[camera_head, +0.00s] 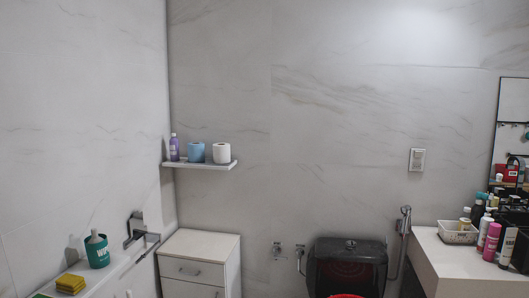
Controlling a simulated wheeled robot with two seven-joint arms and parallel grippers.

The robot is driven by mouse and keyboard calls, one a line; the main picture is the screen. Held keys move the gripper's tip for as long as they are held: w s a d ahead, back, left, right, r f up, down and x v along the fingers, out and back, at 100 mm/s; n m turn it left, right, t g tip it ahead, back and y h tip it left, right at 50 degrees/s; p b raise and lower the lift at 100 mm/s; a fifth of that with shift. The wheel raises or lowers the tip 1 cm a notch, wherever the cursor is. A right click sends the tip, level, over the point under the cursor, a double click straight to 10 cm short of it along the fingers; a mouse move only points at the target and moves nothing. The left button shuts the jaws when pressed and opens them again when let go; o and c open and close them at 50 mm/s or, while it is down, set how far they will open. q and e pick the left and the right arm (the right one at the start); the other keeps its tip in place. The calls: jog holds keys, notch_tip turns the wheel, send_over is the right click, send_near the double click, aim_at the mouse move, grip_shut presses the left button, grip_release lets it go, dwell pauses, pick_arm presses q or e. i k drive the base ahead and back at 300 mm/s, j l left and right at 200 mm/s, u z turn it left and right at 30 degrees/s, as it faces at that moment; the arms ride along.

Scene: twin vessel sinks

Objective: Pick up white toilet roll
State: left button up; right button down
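The white toilet roll (221,153) stands upright on the small white wall shelf (200,166) near the corner, at its right end. A blue roll (196,152) stands just left of it, and a purple bottle (174,147) stands at the shelf's left end. Neither of my grippers shows in the head view.
A white drawer cabinet (199,248) stands below the shelf. A dark toilet (347,264) is right of it. At right, a counter (462,261) holds a basket (459,231) and several bottles. At lower left, a ledge carries a green cup (97,251) and yellow sponges (71,284).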

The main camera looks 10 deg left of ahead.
aim_at(222, 150)
jog(key=i+j+z, duration=0.3)
jog(key=i+j, duration=0.3)
jog(key=i+j+z, duration=0.3)
jog(key=i+j, duration=1.15)
jog(key=j, duration=0.25)
